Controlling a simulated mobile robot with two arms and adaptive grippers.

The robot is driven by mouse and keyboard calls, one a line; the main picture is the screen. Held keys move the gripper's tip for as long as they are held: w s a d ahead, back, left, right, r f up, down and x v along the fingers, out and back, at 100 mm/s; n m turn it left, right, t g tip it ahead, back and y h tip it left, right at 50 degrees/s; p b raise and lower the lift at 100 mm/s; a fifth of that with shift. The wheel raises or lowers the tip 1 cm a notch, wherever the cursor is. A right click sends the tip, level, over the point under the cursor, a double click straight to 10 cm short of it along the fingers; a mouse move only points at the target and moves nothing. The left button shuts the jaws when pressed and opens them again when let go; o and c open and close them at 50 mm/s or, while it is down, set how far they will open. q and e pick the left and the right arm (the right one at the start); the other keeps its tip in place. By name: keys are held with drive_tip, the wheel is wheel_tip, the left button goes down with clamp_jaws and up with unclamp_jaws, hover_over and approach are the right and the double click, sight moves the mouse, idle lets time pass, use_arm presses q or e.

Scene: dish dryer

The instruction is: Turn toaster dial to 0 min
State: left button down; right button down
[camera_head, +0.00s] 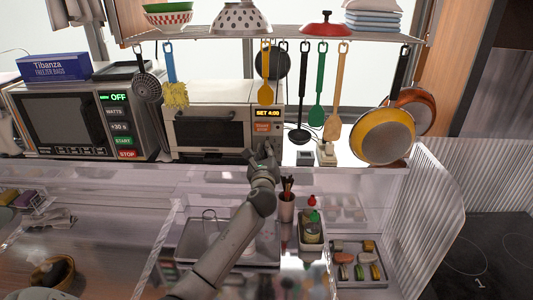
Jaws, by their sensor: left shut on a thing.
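The toaster oven (210,132) stands on the shelf, its door closed. Its lit display (268,112) reads "SET 4:09", with an orange-lit panel (264,127) below it. My left arm reaches up from the bottom of the view, and my left gripper (265,152) is at the lower right of the toaster front, shut on the toaster dial. The fingers and wrist hide most of the dial, so its pointer cannot be read. My right gripper is not in view.
A microwave (85,118) stands left of the toaster. Utensils and pans (383,136) hang in front and to the right, with a yellow spatula (265,90) just above the gripper. Below are a metal tray (190,250), a utensil cup (286,208) and a bottle caddy (312,238).

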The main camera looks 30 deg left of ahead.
use_arm(q)
drive_tip(key=shift+w+d+f+n+b, duration=0.1)
drive_tip(key=shift+f+n+b, duration=0.9)
drive_tip(key=shift+n, duration=4.25)
drive_tip(key=shift+d+r+n+b, duration=0.1)
drive_tip(key=shift+n+b, duration=1.9)
drive_tip(key=shift+n, duration=3.3)
drive_tip(key=shift+w+d+f+n+b, duration=0.1)
drive_tip(key=shift+f+n+b, duration=0.95)
drive_tip(key=shift+n, duration=4.2)
drive_tip(key=shift+r+b, duration=0.45)
drive_tip(key=shift+r, duration=0.05)
